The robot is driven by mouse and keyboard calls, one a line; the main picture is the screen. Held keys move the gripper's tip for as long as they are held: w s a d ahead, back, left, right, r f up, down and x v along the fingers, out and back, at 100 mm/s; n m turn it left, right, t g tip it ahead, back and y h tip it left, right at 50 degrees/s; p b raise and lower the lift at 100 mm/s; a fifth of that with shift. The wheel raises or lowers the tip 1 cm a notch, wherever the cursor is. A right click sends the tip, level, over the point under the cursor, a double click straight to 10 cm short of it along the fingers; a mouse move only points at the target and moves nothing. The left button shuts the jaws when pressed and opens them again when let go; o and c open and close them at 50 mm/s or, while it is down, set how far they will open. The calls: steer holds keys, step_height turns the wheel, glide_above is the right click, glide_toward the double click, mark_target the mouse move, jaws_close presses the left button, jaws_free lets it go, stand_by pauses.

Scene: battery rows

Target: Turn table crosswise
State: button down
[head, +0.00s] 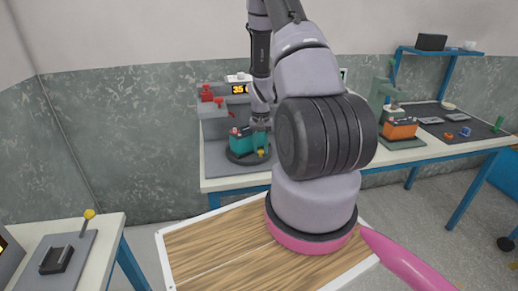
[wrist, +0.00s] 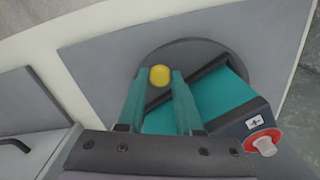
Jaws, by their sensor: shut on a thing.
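The turntable is a dark round disc (head: 235,157) on a grey plate on the back bench, also seen in the wrist view (wrist: 240,55). A teal battery (head: 240,143) with a dark top sits on it. In the wrist view the battery (wrist: 213,97) lies diagonally across the disc, its plus mark and red-capped terminal at the lower right. A yellow knob (wrist: 160,76) stands at the disc's near edge. My gripper (wrist: 160,80) is shut on the yellow knob, one teal finger on each side. The fingers hide part of the battery and disc edge.
A machine with a display (head: 240,89) and red knobs stands behind the turntable. An orange battery (head: 400,130) sits on the bench to the right. A wooden-topped surface (head: 215,250) lies in front; a side table with a yellow-tipped lever (head: 89,214) is at left.

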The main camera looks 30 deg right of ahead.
steer(key=shift+w+d+n, duration=0.1)
steer(key=shift+d+n, duration=0.15)
steer(key=shift+n, duration=0.05)
stand_by(0.5)
steer(key=c, duration=0.6)
jaws_free()
step_height(320, 180, up, 11)
steer(key=shift+f, duration=0.1)
